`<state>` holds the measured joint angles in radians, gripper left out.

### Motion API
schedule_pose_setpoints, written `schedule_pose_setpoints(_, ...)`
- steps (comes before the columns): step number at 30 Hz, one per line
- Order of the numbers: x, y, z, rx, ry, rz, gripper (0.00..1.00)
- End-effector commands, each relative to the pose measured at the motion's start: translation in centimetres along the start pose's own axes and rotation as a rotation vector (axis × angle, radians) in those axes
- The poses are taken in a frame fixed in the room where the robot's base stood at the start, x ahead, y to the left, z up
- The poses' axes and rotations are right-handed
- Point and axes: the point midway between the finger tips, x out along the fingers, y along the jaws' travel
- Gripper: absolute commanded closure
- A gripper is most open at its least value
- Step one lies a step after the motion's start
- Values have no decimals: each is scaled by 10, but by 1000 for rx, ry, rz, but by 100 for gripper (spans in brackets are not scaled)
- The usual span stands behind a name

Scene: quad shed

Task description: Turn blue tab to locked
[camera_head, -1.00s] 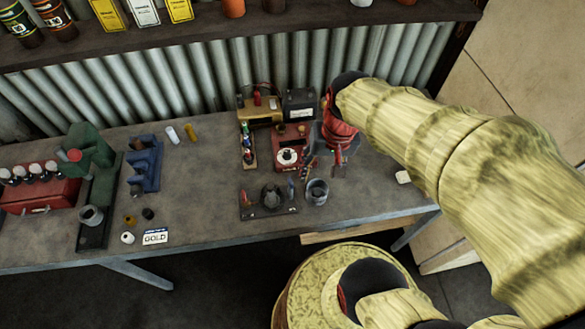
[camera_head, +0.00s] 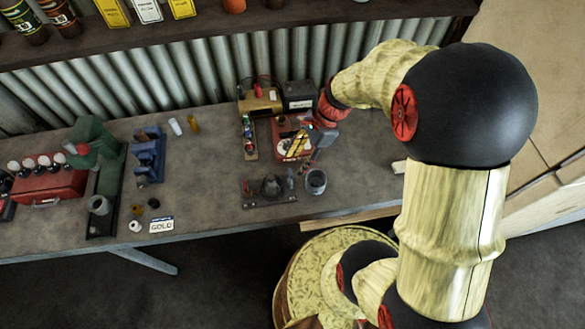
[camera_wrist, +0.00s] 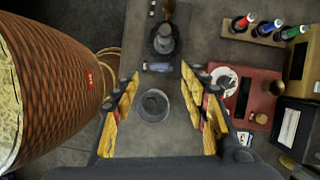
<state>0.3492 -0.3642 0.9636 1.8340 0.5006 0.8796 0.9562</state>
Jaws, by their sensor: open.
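A small blue-grey tab (camera_wrist: 157,67) shows in the wrist view on the near end of a dark plate (camera_wrist: 150,20). It is probably the blue piece (camera_head: 290,180) at the plate's right end in the head view. Its locked or unlocked marking is too small to read. My gripper (camera_wrist: 160,73) is open and empty, its yellow-padded fingers spread either side of the tab in the picture. It is above the bench; contact with the tab cannot be seen. In the head view my gripper (camera_head: 298,146) appears over the red box.
A grey cup (camera_wrist: 153,105) stands beside the tab, between my fingers in the wrist view. A dark cone-shaped part (camera_wrist: 164,40) stands on the plate. A red box (camera_wrist: 245,95) with a white dial lies right, near a rack of coloured bottles (camera_wrist: 258,30). Bare bench (camera_head: 215,180) lies left.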

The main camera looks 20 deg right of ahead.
Motion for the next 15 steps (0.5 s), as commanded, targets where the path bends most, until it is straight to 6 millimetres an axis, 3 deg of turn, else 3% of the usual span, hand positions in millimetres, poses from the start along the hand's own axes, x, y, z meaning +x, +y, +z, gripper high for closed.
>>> schedule_pose_setpoints(7, 39, 1, 0, -2, 0, 3, 56)
schedule_pose_setpoints(15, 55, 0, 0, -3, 1, 0, 56)
